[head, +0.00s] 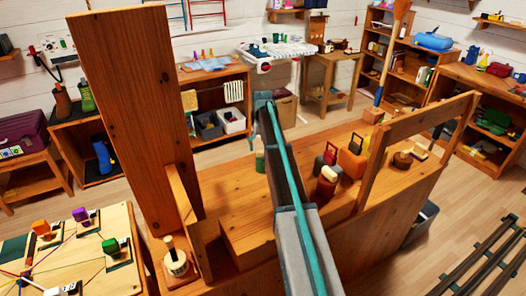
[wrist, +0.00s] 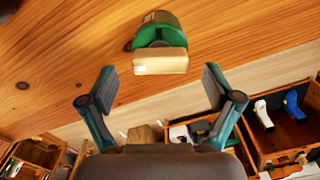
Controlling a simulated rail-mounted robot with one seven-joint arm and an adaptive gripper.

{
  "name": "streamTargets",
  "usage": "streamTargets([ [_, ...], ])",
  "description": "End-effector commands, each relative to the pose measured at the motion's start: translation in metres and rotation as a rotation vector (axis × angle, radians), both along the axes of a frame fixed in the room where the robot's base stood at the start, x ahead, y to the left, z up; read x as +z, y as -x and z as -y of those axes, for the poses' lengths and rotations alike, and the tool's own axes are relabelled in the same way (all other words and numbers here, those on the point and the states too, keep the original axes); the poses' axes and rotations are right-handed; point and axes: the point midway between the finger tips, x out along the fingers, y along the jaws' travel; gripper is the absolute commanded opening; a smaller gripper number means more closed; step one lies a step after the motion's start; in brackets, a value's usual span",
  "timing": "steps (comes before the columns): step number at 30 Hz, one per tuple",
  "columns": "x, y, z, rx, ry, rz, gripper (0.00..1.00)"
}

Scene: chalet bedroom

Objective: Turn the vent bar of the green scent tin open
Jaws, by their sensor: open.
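The green scent tin (wrist: 150,36) stands on the wooden bench top, at the top middle of the wrist view. A pale wooden bar (wrist: 160,63), the vent bar, lies across its near side, level in the picture. In the head view a small green piece of the tin (head: 260,161) shows just left of my arm; the rest is hidden. My gripper (wrist: 158,73) is open and empty. Its two fingers point toward the tin, one on each side of the bar's line, with clear gaps; I see no contact.
A tall wooden board (head: 127,110) stands at the bench's left, and a wooden frame (head: 412,138) at its right. A dark-red and cream jar (head: 327,186) and an orange case (head: 352,157) stand right of my arm. The bench top around the tin looks clear.

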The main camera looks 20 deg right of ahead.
Motion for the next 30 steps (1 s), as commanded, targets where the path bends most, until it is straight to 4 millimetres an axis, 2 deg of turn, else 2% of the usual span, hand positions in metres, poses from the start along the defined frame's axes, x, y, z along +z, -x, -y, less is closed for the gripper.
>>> streamTargets([
  [1,0.011,-0.001,0.0,0.0,0.001,0.002,0.9],
  [9,0.063,-0.001,0.0,0.0,0.001,0.002,0.9],
  [15,0.088,-0.001,0.0,0.0,0.0,0.001,0.9],
  [20,0.095,0.0,0.0,0.0,0.0,-0.001,0.9],
  [30,0.096,0.0,0.0,0.0,0.0,0.0,0.9],
])
